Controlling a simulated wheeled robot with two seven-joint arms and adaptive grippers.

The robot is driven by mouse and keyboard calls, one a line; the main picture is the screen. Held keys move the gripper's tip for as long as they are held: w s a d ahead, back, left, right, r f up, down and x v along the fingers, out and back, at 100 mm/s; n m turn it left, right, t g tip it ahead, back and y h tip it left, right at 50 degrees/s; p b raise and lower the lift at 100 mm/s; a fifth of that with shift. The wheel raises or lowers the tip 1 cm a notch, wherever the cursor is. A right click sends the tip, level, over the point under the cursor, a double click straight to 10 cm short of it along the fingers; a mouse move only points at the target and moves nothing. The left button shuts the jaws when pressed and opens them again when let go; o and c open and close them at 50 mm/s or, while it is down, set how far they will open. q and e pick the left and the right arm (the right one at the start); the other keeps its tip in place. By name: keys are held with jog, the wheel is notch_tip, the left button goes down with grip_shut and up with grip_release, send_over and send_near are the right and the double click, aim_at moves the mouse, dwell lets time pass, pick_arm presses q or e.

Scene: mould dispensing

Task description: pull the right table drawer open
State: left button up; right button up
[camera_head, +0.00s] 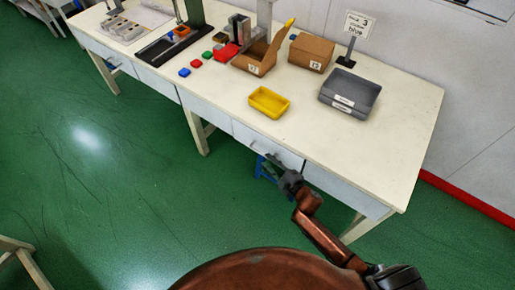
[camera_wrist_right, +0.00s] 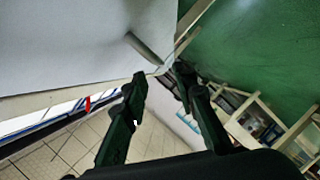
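The white table (camera_head: 400,130) has pale drawer fronts along its near side. The drawer front (camera_head: 262,143) by my right gripper looks flush with the table. My right gripper (camera_head: 276,163) is at the lower edge of that front, its arm reaching up from the lower right. In the right wrist view, the two dark fingers (camera_wrist_right: 160,82) are apart with nothing between them. A grey bar-like handle (camera_wrist_right: 147,48) on a pale panel (camera_wrist_right: 70,40) lies just beyond the fingertips; I cannot tell whether they touch it. My left gripper is out of view.
A yellow tray (camera_head: 269,103), a grey bin (camera_head: 349,92), cardboard boxes (camera_head: 311,53) and small coloured blocks stand on the tabletop. Something blue (camera_head: 266,170) is under the table behind the gripper. The green floor (camera_head: 110,190) in front is clear.

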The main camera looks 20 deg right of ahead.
aim_at(259, 152)
jog(key=b+x, duration=0.2)
jog(key=x, duration=0.5)
jog(key=shift+d+f, duration=0.1)
jog(key=shift+w, duration=0.4)
grip_shut()
